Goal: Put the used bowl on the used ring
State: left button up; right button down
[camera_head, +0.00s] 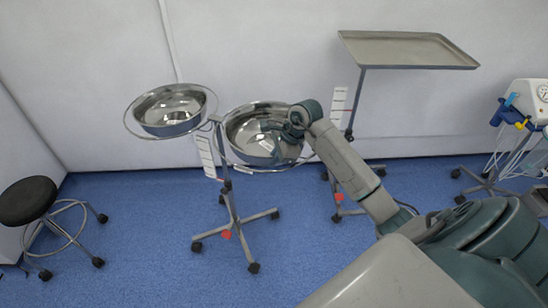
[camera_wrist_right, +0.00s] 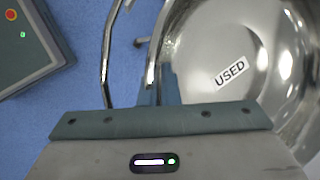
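The used bowl (camera_head: 243,125) is a shiny steel bowl at the right side of the two-ring stand; its USED label shows in the right wrist view (camera_wrist_right: 230,72). My right gripper (camera_head: 276,128) is at the bowl's right side, its fingers closed together at the rim; it appears shut on the rim. The right-hand ring (camera_head: 262,171) shows below the bowl's near edge. In the right wrist view, a curved bar of the ring (camera_wrist_right: 107,50) runs apart from the bowl's rim. Whether the bowl touches the ring cannot be told. My left gripper is out of view.
A second steel bowl (camera_head: 168,108) sits in the stand's left ring (camera_head: 127,122). The wheeled stand (camera_head: 231,212) is on blue floor. A tray table (camera_head: 408,50) stands behind at right, a black stool (camera_head: 28,201) at left. Floor around the stand is mostly clear.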

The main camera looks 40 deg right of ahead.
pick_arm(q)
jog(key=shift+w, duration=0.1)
pick_arm(e)
jog(key=shift+f, duration=0.1)
jog(key=c, duration=1.7)
grip_release()
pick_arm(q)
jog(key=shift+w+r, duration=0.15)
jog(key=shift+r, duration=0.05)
pick_arm(e)
jog(key=shift+d+r, duration=0.1)
jog(key=shift+r, duration=0.2)
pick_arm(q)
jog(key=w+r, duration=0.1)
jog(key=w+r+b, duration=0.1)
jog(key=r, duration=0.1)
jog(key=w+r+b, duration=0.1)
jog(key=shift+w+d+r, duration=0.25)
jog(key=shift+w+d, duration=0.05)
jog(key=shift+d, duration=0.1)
pick_arm(e)
jog(key=v, duration=1.1)
jog(key=shift+s+r, duration=0.25)
